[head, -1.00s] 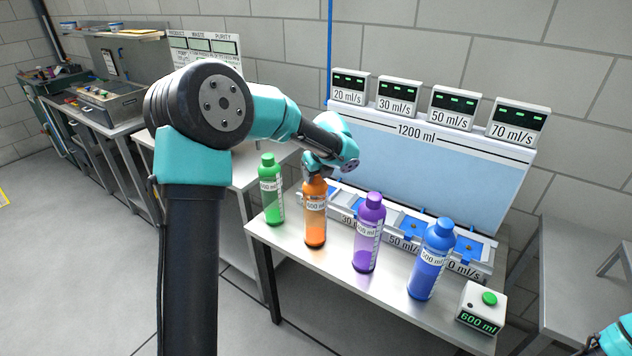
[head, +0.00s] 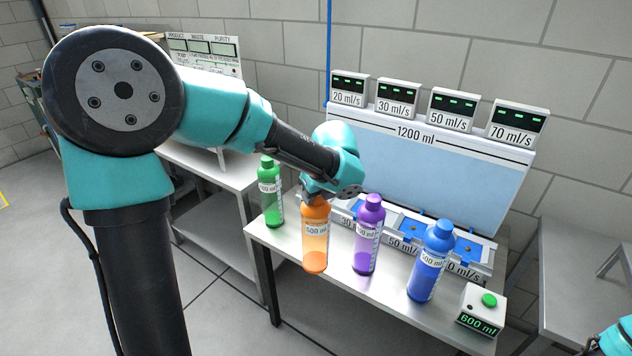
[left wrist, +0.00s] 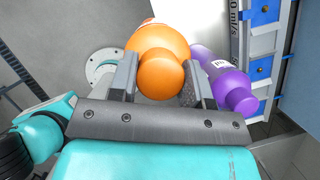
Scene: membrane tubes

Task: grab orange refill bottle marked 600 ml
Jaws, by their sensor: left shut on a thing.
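The orange bottle (head: 315,238) has a white label too small to read surely, 500 or 600 ml. My left gripper (head: 318,192) is shut on its neck from above. The bottle hangs roughly upright, its bottom overlapping the table's front edge and seemingly clear of the top. In the left wrist view, the orange bottle's cap (left wrist: 160,75) sits between the two fingers of my left gripper (left wrist: 160,88). My right gripper is out of view; only a teal part of my right arm shows at the lower right.
A green bottle (head: 269,195) stands left, a purple bottle (head: 367,240) close right, and a blue bottle (head: 430,262) farther right. The table (head: 350,290) also holds a white box with a green button (head: 483,308). Behind stands the 1200 ml tank (head: 440,172).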

